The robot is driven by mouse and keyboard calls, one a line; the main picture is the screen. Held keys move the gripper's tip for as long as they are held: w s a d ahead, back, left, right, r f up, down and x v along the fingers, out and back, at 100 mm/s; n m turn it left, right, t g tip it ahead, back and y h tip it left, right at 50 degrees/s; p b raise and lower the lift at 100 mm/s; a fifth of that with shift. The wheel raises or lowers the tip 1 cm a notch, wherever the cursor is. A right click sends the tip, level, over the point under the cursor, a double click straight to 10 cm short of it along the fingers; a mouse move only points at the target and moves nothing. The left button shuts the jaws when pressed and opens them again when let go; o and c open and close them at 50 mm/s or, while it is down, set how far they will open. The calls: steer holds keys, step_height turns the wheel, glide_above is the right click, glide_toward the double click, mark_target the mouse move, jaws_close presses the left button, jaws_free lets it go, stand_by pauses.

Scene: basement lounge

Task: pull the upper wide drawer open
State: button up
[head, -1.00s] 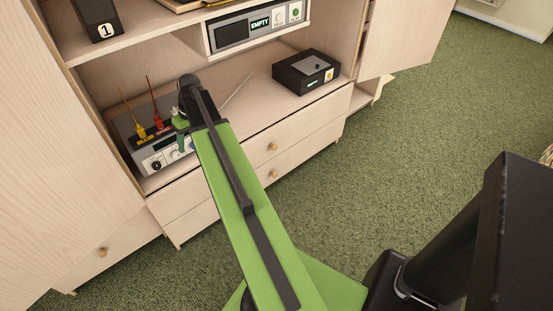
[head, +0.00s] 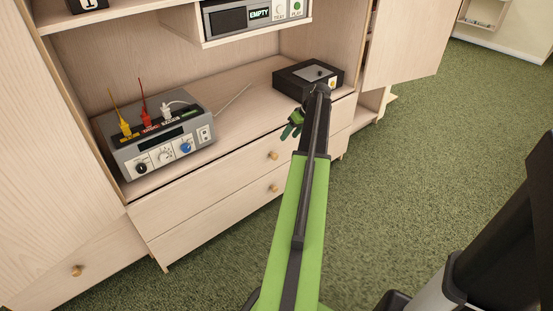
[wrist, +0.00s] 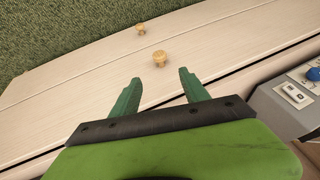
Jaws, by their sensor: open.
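The upper wide drawer (head: 222,180) is shut, its pale wood front flush with the cabinet. Its round brass-coloured knob (head: 273,155) shows at mid-front. In the wrist view the same knob (wrist: 159,58) lies just beyond and between my open fingertips, with a gap left between. My gripper (head: 291,130) is open and empty, its green fingers above and in front of the upper drawer, right of the knob in the head view. My gripper (wrist: 160,77) also shows in the wrist view. The lower drawer (head: 215,217) is shut too, with its own knob (head: 273,188).
A grey device (head: 165,145) with yellow, red and white plugs stands on the cabinet top at left. A black box (head: 300,80) stands at right, behind my arm. Green carpet (head: 420,150) in front is clear.

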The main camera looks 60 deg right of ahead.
mark_target(276, 154)
steer(key=b+x, duration=1.1)
steer(key=x, duration=0.3)
steer(key=shift+s+d, duration=0.15)
steer(key=shift+w+f+b, duration=0.3)
steer(key=shift+b, duration=0.1)
steer(key=shift+r, duration=0.1)
jaws_close()
